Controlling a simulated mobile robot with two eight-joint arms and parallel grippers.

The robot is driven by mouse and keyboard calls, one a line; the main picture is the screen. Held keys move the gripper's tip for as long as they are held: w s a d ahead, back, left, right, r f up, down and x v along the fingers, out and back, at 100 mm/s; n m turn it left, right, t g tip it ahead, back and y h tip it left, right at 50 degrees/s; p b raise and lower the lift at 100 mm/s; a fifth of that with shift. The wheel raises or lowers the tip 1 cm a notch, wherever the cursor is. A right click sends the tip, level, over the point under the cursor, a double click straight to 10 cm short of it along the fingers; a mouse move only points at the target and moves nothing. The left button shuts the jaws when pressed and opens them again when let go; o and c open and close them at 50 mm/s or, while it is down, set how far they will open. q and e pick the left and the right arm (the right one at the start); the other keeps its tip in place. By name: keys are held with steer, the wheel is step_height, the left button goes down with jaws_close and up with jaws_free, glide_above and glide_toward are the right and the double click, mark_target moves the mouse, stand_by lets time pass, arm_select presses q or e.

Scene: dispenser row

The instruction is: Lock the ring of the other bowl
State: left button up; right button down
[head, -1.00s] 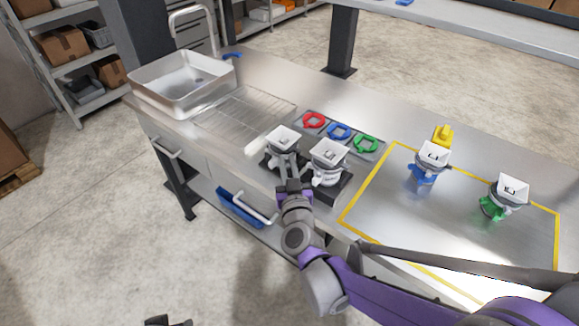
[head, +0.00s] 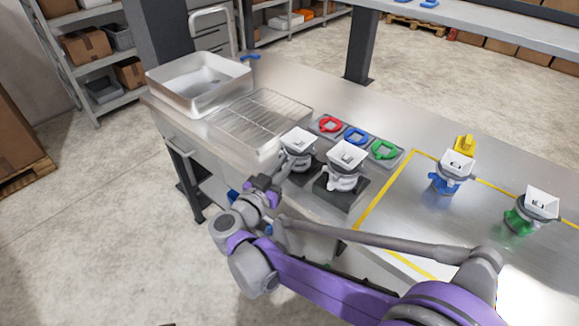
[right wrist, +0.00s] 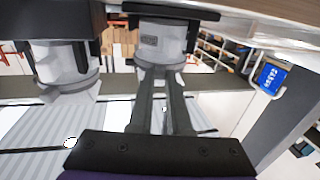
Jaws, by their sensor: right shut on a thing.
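Two white square hoppers or bowls on grey bodies stand upright in dark holders near the table's front edge: the left bowl (head: 298,139) and the right bowl (head: 346,156). My right gripper (head: 283,172) reaches the left bowl from its front left. In the right wrist view its long fingers (right wrist: 163,78) are closed at the grey ring (right wrist: 162,42) of that bowl. The exact grip on the ring is hard to see. The other bowl's grey body (right wrist: 65,65) shows beside it, apart from the fingers. My left gripper is not in view.
A blue-based bowl (head: 452,176) and a green-based bowl (head: 532,212) stand inside the yellow outline, a yellow piece (head: 465,145) behind.

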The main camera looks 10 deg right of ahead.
steer(key=shift+w+a+m+g+h, duration=0.2)
steer(key=shift+m+g+h, duration=0.1)
steer(key=shift+g+h, duration=0.15)
steer(key=c, duration=1.1)
jaws_free()
steer(key=v, duration=1)
steer(key=shift+s+a, duration=0.2)
steer(key=shift+s, duration=0.1)
